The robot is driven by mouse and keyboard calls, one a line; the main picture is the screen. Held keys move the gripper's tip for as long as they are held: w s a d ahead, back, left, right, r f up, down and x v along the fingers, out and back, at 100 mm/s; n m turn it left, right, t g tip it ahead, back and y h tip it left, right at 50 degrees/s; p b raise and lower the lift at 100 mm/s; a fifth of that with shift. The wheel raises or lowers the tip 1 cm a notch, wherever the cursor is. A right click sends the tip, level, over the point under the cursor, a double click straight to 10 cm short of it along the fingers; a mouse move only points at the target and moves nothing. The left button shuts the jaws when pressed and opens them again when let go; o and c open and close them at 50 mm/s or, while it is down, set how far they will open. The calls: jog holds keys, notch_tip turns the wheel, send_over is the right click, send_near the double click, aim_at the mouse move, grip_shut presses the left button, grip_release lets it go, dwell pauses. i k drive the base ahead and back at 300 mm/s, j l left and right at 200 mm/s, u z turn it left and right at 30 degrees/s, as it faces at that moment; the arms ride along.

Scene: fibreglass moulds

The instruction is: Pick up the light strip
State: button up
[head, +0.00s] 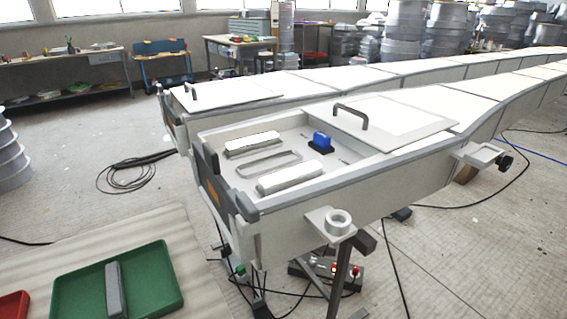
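Two pale, whitish bars lie in the open recess at the near end of the long white mould (400,172). One light bar (252,145) is at the back left of the recess, and another light bar (290,178) is nearer the front. Both look like light strips; I cannot tell which one is named. A thin grey rectangular frame (268,163) lies between them. A grey bar (115,290) lies in a green tray (168,283) at the lower left. My gripper is not in view.
A blue-handled block (321,142) stands in the recess beside the bars. A lid with a dark handle (350,115) covers the mould behind it. A red tray (12,305) is at the lower left. Cables (135,172) lie on the floor, which is otherwise mostly open at left.

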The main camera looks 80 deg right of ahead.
aim_at(116, 307)
jog(key=k+l+u, duration=0.1)
jog(key=u, duration=0.25)
jog(key=k+l+u, duration=0.1)
jog(key=u, duration=0.3)
jog(key=k+l+u, duration=0.1)
jog(key=u, duration=0.25)
jog(key=k+u, duration=0.45)
jog(key=k, duration=1.1)
